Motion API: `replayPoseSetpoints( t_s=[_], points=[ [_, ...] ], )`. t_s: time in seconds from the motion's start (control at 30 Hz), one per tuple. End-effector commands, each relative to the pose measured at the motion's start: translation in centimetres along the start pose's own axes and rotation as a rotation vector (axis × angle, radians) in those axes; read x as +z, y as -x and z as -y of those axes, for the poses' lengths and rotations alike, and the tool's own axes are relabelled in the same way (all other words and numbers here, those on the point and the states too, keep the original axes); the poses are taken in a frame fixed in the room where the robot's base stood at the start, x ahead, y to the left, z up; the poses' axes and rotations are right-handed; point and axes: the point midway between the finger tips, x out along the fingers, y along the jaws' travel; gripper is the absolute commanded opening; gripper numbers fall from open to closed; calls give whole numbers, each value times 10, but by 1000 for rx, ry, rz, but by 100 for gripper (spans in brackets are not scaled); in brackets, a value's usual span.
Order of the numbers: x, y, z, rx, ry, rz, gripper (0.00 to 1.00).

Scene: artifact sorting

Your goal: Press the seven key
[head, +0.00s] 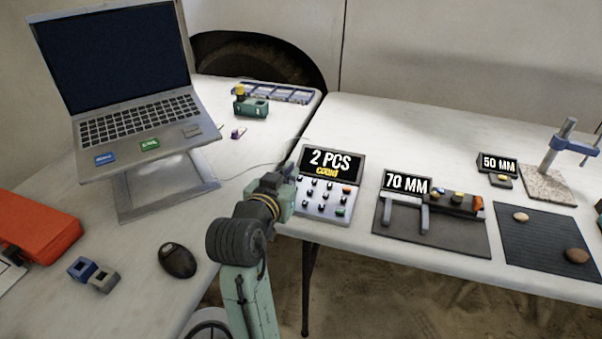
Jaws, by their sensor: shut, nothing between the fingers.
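A grey keypad unit (318,206) stands on the right table near its left end. Its tilted display (330,163) reads "2 PCS" with "COUNT" below in yellow. Several small dark keys sit on its sloped face, with an orange key (347,190) and a green key (340,212) on the right side. The digits are too small to read, so I cannot tell which is the seven key. My gripper (290,174) is shut and empty at the left edge of the keypad unit, overlapping it in the picture. I cannot tell whether it touches anything.
A caliper-like stand (406,197) reading "70 MM" is right of the keypad, beside a dark mat (545,240) with stones. A laptop (135,110) on a stand, a black mouse (177,260) and a red case (38,226) are on the left table.

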Motion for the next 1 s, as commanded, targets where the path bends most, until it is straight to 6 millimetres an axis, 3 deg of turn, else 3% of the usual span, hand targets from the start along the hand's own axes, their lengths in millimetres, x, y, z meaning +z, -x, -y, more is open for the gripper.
replayPoseSetpoints(
  t_s=[0.37,0.4,0.63,1.0],
  points=[
    [-2,-80,-1,1,-1,3,0],
    [5,-84,0,-1,2,5,0],
    [34,-89,0,0,1,3,0],
    [39,-90,0,-1,-1,0,0]
  ],
)
